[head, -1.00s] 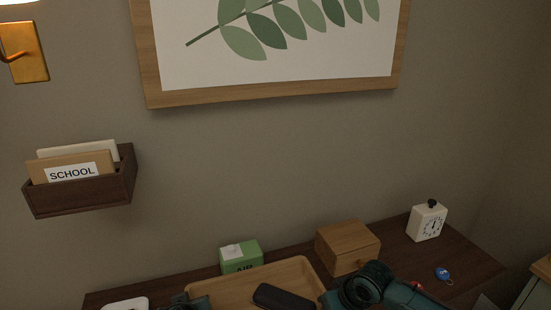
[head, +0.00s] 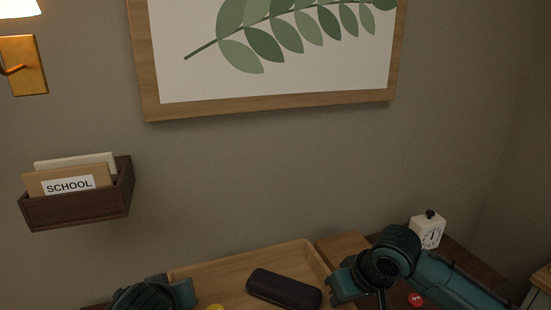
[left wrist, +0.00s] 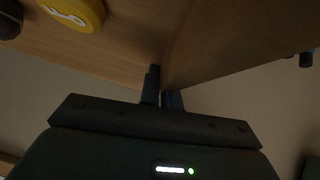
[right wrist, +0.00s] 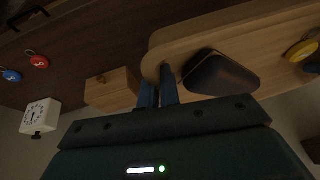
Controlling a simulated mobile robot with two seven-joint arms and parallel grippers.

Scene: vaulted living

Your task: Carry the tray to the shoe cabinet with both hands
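The light wooden tray (head: 240,258) is at the bottom middle of the head view, above the dark wooden top. A dark case (head: 284,289) and a yellow round thing (head: 215,307) lie in it. My left gripper (head: 188,291) is at the tray's left end, its fingers closed about the tray wall in the left wrist view (left wrist: 162,88). My right gripper (head: 338,286) is at the right end, shut on the rim, seen also in the right wrist view (right wrist: 160,88). I cannot tell which furniture is the shoe cabinet.
A wooden box (head: 342,245) and a white clock (head: 430,230) stand right of the tray on the dark top. A red fob (head: 416,299) and a blue fob (right wrist: 11,76) lie there too. A wall file holder (head: 75,209) and framed picture (head: 270,105) hang behind.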

